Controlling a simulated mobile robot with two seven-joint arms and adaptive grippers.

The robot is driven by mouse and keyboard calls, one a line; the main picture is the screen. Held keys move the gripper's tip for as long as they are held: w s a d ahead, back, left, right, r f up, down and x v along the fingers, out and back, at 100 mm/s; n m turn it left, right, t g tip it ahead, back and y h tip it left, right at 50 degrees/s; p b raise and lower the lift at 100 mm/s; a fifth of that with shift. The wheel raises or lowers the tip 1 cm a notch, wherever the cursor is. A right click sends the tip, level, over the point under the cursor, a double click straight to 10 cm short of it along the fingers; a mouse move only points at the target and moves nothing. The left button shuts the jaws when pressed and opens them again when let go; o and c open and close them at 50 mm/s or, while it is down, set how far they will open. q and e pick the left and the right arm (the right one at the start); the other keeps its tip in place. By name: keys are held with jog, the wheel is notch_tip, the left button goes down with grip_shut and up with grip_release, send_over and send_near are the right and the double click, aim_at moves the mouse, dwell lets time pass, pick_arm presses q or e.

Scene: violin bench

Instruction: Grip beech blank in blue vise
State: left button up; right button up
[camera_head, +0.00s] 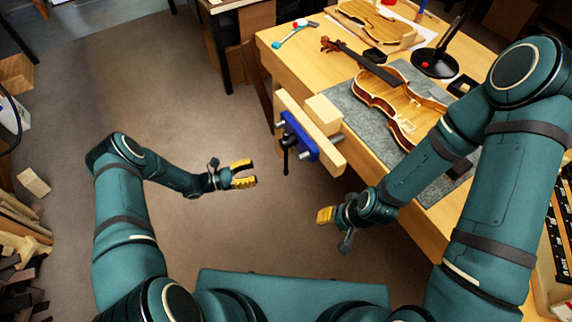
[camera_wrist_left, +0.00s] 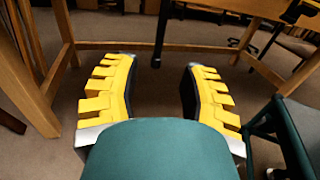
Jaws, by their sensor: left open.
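The blue vise (camera_head: 300,138) is on the left edge of the workbench, with a long pale wooden jaw and a dark handle (camera_head: 286,155). A pale block, apparently the beech blank (camera_head: 323,114), stands upright behind that wooden jaw, at the bench edge. I cannot tell whether the jaws press on it. My left gripper (camera_head: 244,174) is open and empty, in the air left of the vise and apart from it. Its spread yellow fingers show in the left wrist view (camera_wrist_left: 159,95). My right gripper (camera_head: 326,215) is below the vise by the bench edge; its finger gap is unclear.
An open violin body (camera_head: 400,105) lies on a grey mat (camera_head: 350,105) on the workbench (camera_head: 285,50). A black lamp base (camera_head: 434,63) and a violin plate (camera_head: 368,20) are farther back. Wood scraps lie on the floor at left. The floor around my left gripper is clear.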

aim_at(286, 172)
pick_arm(q)
jog(key=b+x, duration=0.1)
jog(key=x, duration=1.1)
jog(key=shift+d, duration=0.2)
grip_shut()
